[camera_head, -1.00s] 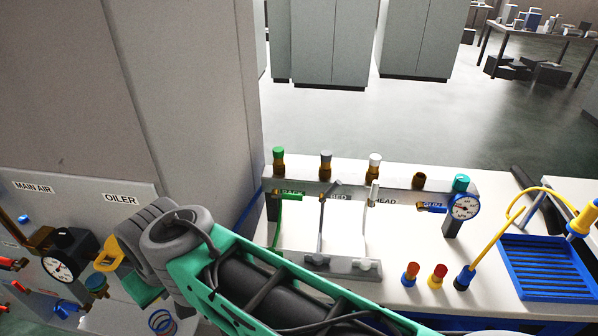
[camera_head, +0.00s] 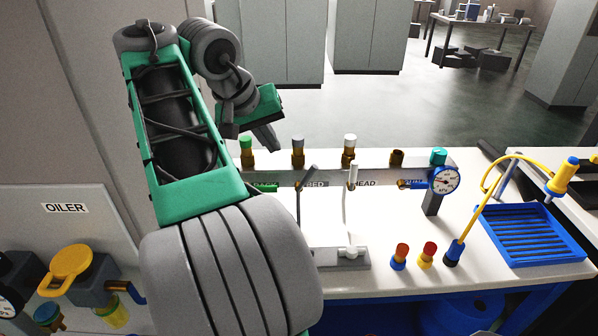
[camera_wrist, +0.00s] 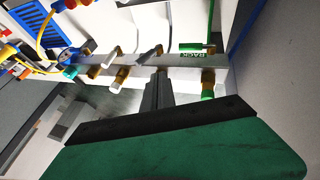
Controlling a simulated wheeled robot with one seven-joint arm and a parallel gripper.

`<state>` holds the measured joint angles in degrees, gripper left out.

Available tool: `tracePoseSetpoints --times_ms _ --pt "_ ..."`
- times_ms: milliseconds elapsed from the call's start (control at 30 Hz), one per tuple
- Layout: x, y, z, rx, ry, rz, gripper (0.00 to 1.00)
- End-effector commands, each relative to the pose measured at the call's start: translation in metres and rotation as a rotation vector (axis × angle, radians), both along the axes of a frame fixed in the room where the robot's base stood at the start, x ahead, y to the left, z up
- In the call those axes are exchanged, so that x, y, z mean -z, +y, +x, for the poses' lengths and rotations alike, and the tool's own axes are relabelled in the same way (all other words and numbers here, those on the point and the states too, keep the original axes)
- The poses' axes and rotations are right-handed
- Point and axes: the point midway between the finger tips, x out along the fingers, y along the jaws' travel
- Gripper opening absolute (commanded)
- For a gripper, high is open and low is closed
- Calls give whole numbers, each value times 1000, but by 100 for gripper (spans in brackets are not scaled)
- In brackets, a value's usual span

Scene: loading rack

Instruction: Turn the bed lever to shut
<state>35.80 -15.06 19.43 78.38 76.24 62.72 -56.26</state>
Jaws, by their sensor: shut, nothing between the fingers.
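The bed lever (camera_head: 309,178) is a short grey handle on the front of the grey manifold bar, next to the BED label (camera_head: 317,184). It slants up and to the right from its brass valve. In the wrist view the bed lever (camera_wrist: 150,54) lies just beyond my fingertips. My gripper (camera_head: 270,142) is behind and above the bar, left of the grey-capped bed fitting (camera_head: 298,152), apart from the lever. In the wrist view my gripper (camera_wrist: 158,78) has its fingers together and empty, hiding most of that fitting.
The green rack lever (camera_wrist: 195,47) and white head lever (camera_head: 353,174) flank the bed lever. Capped fittings stand along the bar (camera_head: 375,165). A gauge (camera_head: 445,180), red and yellow plugs (camera_head: 427,254) and a blue tray (camera_head: 530,236) are to the right.

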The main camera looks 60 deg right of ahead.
Motion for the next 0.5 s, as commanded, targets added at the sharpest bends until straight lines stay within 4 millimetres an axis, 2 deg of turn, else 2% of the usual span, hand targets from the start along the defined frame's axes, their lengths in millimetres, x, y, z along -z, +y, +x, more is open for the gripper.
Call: tracePoseSetpoints --times_ms 33,400,500 --pt "11 -3 -1 2 1 0 0" --pt "81 -42 -7 0 0 0 0" --pt "89 -53 -18 2 -2 -2 0"
